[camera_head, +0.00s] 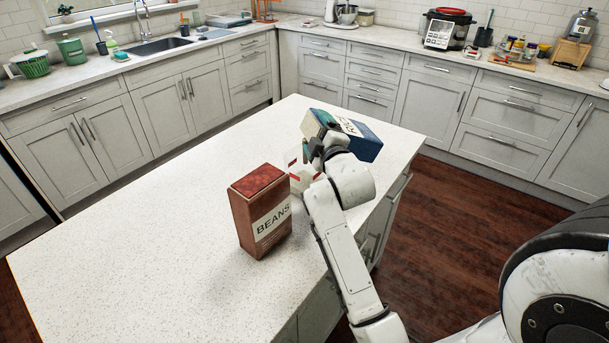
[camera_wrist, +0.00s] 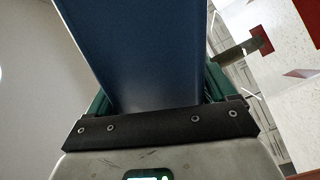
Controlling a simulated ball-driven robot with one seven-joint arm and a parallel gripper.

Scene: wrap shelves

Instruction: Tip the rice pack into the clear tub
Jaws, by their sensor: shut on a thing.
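The blue rice pack (camera_head: 357,139), with a white label, is held tilted well over at the far right of the island. My gripper (camera_head: 318,148) is shut on it. In the wrist view the pack's plain blue side (camera_wrist: 150,50) fills the space between the green fingers of my gripper (camera_wrist: 155,95). Whether anything is pouring from the pack cannot be seen.
A brown-red beans box (camera_head: 262,212) stands upright on the white island (camera_head: 130,240), left of my forearm. A white and red object (camera_head: 299,176) is partly hidden behind my arm. The island's left half is bare. Cluttered counters line the walls.

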